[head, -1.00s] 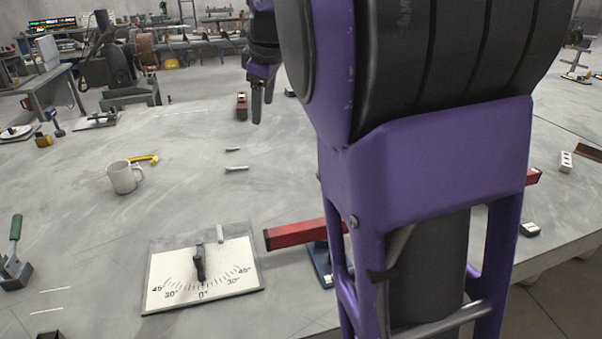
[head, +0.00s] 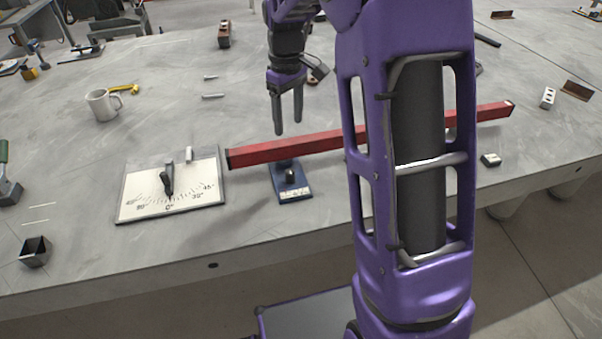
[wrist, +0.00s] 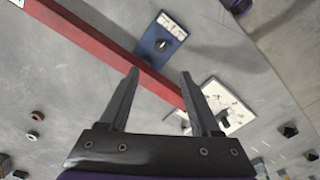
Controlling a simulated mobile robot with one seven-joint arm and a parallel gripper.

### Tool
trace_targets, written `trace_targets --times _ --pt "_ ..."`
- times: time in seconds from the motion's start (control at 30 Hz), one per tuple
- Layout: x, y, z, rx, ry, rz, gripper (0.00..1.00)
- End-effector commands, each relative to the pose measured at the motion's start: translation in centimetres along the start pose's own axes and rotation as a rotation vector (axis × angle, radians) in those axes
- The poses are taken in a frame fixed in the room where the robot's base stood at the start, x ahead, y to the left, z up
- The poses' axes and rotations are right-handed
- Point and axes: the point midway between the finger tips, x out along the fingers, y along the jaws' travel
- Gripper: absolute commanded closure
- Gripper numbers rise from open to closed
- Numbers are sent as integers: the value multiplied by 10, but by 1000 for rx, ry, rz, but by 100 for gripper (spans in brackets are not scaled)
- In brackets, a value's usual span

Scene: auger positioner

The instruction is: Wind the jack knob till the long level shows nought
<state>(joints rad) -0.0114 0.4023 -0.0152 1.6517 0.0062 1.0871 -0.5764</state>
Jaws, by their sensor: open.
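The long level is a red bar (head: 270,151) that runs across the table and passes behind my arm. A blue jack base (head: 291,194) with a small dark knob (head: 290,175) stands at the bar's near side. A white dial board (head: 140,195) lies left of it; its dark pointer (head: 169,180) points close to the 0 mark, but I cannot read the exact value. My gripper (head: 288,126) is open and empty, above and behind the jack with the bar below it. In the wrist view the bar (wrist: 100,42) crosses behind the fingers (wrist: 160,72), and the jack knob (wrist: 162,45) lies beyond the fingertips.
A white mug (head: 102,105) and a yellow tool (head: 123,88) are at the left. A dark open box (head: 36,251) sits near the front left edge. A white block (head: 547,98) and a small dark device (head: 490,160) are at the right. The table is clear in front of the jack.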

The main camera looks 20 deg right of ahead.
Motion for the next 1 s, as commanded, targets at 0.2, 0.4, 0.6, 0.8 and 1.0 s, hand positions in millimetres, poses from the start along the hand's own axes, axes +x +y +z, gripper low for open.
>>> trace_targets --times 0.2,0.4,0.6,0.8,1.0 --pt "26 -1 0 1 -4 -3 36" --pt "70 -1 1 1 -5 -4 36" --pt "113 -1 1 1 -4 -3 36" --pt "150 -1 1 1 -4 -2 36" --pt "170 0 0 0 -1 -1 36"
